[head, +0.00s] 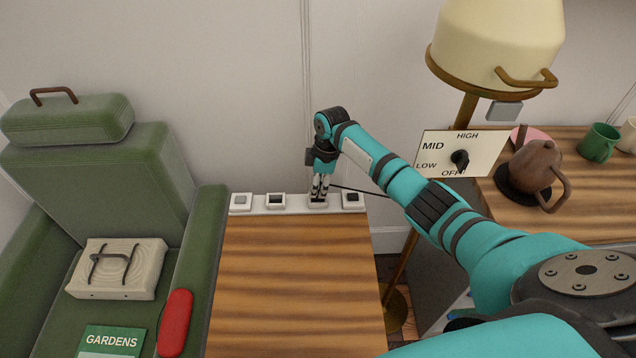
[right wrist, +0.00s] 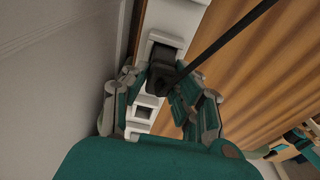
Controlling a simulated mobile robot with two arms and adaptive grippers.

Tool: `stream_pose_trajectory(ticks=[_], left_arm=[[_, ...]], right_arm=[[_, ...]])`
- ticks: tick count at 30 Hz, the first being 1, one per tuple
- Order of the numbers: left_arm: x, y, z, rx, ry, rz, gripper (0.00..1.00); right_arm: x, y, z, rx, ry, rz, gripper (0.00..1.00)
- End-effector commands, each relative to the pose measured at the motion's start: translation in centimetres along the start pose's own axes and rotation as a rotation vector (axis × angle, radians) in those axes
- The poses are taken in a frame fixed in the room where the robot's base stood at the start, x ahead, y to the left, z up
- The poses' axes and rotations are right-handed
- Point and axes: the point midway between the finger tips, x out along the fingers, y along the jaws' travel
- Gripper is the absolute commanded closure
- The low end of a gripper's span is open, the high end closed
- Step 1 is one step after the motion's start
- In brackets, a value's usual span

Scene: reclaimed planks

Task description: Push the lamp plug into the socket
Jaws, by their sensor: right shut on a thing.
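A white socket strip (head: 258,203) with several square sockets runs along the back edge of the wooden table. My right gripper (head: 318,197) points down at the third socket from the left. It is shut on the black lamp plug, which shows between the fingers in the right wrist view (right wrist: 162,79). The plug's black cord (head: 362,191) runs off to the right, toward the lamp. The plug is at or just over a socket; I cannot tell whether its pins are inside. The lamp (head: 497,45) has a cream shade and a brass pole. My left gripper is out of view.
The wooden tabletop (head: 295,285) is bare. A green armchair (head: 110,180) with a cream block and a red object stands left. A dial panel (head: 478,140), a brown teapot (head: 537,165) and a green mug (head: 598,142) are right. The wall is close behind the strip.

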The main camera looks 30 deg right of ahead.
Motion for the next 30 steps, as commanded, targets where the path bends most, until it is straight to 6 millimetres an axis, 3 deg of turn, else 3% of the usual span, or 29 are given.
stream_pose_trajectory(ticks=[6, 30], left_arm=[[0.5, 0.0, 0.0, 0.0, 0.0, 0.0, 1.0], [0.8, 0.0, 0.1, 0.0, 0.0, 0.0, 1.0]], right_arm=[[0.9, 0.0, 0.1, -0.001, 0.0, 0.0, 1.0], [1.5, 0.0, 0.2, -0.001, 0.0, 0.0, 1.0]])
